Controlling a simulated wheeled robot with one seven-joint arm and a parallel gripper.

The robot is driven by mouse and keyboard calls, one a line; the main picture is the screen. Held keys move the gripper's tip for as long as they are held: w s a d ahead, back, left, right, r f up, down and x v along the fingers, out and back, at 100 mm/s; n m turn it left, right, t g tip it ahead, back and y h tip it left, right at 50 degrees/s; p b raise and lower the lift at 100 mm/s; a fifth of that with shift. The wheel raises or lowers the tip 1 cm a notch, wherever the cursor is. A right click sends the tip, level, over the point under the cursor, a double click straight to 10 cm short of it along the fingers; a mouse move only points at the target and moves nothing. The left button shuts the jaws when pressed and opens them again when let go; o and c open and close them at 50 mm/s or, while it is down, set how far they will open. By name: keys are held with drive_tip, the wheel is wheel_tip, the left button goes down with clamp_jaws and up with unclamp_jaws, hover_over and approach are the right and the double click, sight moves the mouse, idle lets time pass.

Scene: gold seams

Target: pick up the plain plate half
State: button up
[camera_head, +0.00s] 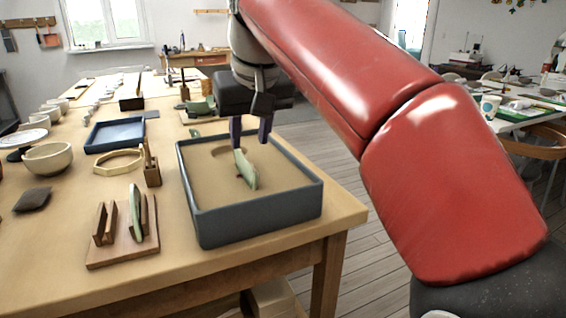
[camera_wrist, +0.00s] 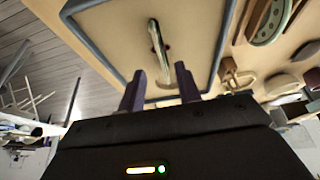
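A pale green plate half (camera_head: 246,170) stands on edge in the sand of a blue-grey tray (camera_head: 262,216). It shows edge-on in the wrist view (camera_wrist: 157,42), with no gold visible on it. A second green piece (camera_head: 136,213) stands upright in a slotted wooden stand (camera_head: 122,250) to the left. I cannot tell from its surface which piece is the plain one. My gripper (camera_head: 251,146) points down over the sand tray. In the wrist view its fingers (camera_wrist: 160,76) are apart with nothing held, and the plate half lines up with the gap, just beyond the tips.
The tray's raised walls surround the plate half. A small wooden block (camera_head: 152,172), a wooden ring (camera_head: 119,160), a blue tray (camera_head: 115,134), a bowl (camera_head: 47,158) and a dark pad (camera_head: 33,199) lie to the left. The table's right edge is close to the sand tray.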

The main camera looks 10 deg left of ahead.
sight(246, 159)
drive_tip(key=shift+w+a, duration=0.2)
drive_tip(key=shift+w+f, duration=0.15)
drive_tip(key=shift+f, duration=0.15)
drive_tip(key=shift+b+x, duration=1.05)
drive_tip(key=shift+x, duration=2.4)
drive_tip(key=shift+w+a+f, duration=0.1)
drive_tip(key=shift+w+a, duration=0.05)
clamp_jaws()
